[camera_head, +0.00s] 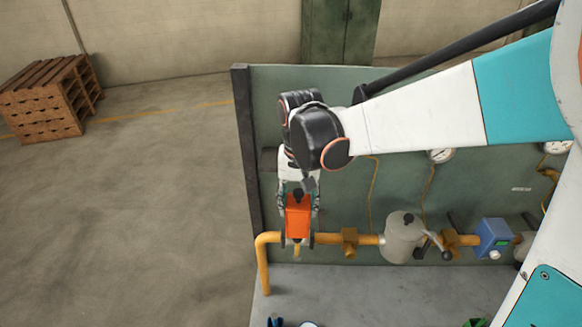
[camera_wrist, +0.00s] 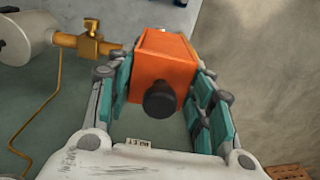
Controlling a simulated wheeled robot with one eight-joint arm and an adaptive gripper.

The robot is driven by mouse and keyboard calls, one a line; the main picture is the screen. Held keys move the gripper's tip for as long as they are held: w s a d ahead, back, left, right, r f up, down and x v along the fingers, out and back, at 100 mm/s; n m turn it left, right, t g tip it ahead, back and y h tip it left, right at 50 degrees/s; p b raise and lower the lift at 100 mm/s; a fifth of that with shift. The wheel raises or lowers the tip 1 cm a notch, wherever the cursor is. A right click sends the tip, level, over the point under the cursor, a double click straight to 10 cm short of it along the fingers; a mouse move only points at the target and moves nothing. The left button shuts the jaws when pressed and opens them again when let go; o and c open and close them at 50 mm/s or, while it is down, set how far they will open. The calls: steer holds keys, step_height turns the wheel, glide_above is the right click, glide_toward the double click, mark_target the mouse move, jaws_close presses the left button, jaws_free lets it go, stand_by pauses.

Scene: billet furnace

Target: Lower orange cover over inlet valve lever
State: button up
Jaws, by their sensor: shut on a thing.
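The orange cover (camera_head: 298,222) is a box with a black knob, at the left end of the yellow pipe in the head view. In the wrist view the orange cover (camera_wrist: 168,68) fills the space between the fingers, its black knob facing the camera. My gripper (camera_head: 298,212) reaches down from above, with one teal-padded finger on each side of the cover. The fingers of my gripper (camera_wrist: 166,75) are shut on the cover's sides. I cannot make out the inlet valve lever; the cover and fingers hide that spot.
The yellow pipe (camera_head: 264,268) bends down left of the cover. To the right stand a brass valve (camera_head: 349,241), a grey cylindrical filter (camera_head: 402,238) and a blue box (camera_head: 494,238). A green panel (camera_head: 340,215) stands behind. Open floor and wooden pallets (camera_head: 45,103) are at left.

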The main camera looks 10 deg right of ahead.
steer(key=shift+f+b, duration=4)
steer(key=shift+f, duration=1.7)
steer(key=o, duration=1.2)
steer(key=shift+o, duration=0.2)
steer(key=shift+r, duration=0.15)
step_height(320, 180, up, 12)
steer(key=shift+s+f, duration=0.1)
steer(key=shift+f, duration=0.15)
steer(key=s+d+f+n+t+b, duration=0.1)
steer(key=s+d+f+t+b, duration=0.2)
steer(key=f+b, duration=0.8)
steer(key=s+d+f+n+t+b, duration=0.1)
steer(key=s+d+f+t+b, duration=0.3)
steer(key=s+d+f+b, duration=0.3)
steer(key=s+f+b, duration=0.4)
steer(key=f, duration=0.1)
steer(key=shift+d+f+b, duration=0.15)
steer(key=shift+b, duration=0.15)
